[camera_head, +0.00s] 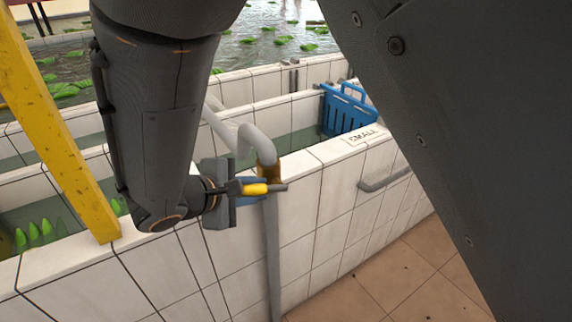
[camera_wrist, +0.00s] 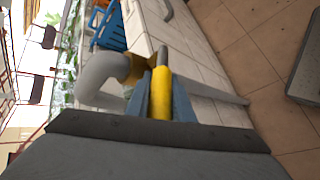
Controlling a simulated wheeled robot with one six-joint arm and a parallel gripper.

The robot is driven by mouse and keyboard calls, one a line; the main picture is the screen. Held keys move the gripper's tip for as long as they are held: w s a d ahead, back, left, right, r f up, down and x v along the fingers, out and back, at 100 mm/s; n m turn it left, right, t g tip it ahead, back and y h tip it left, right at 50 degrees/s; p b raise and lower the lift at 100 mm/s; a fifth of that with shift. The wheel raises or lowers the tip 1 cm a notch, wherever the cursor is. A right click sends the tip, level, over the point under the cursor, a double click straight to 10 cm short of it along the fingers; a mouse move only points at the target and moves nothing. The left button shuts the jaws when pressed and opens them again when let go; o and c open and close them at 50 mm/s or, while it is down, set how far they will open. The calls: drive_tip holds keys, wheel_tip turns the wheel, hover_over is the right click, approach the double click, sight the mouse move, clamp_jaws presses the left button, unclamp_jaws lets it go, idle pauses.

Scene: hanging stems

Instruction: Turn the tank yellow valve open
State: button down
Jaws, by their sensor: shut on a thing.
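The yellow valve handle (camera_head: 256,189) sits on a grey pipe (camera_head: 262,147) at the corner of the white tiled tank (camera_head: 302,205). A brass-coloured fitting (camera_head: 269,170) joins the pipe there. My gripper (camera_head: 250,191) is at the handle, with its fingers shut on it. In the wrist view the yellow handle (camera_wrist: 161,95) lies between the blue fingers of my gripper (camera_wrist: 153,97), with its grey tip sticking out beyond them. The brass fitting (camera_wrist: 137,68) and the bent pipe (camera_wrist: 98,82) are just left of the fingers. Part of the handle is hidden by the fingers.
A blue basket (camera_head: 346,110) hangs at the tank's far end, near a small sign (camera_head: 364,135). A yellow post (camera_head: 55,125) stands at the left. A grey rail (camera_head: 385,180) is on the tank's outer wall. The tiled floor (camera_head: 410,265) at the right is clear.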

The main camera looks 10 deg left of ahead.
drive_tip(key=c, duration=1.6)
unclamp_jaws()
drive_tip(key=shift+o, duration=0.2)
drive_tip(key=shift+w, duration=0.15)
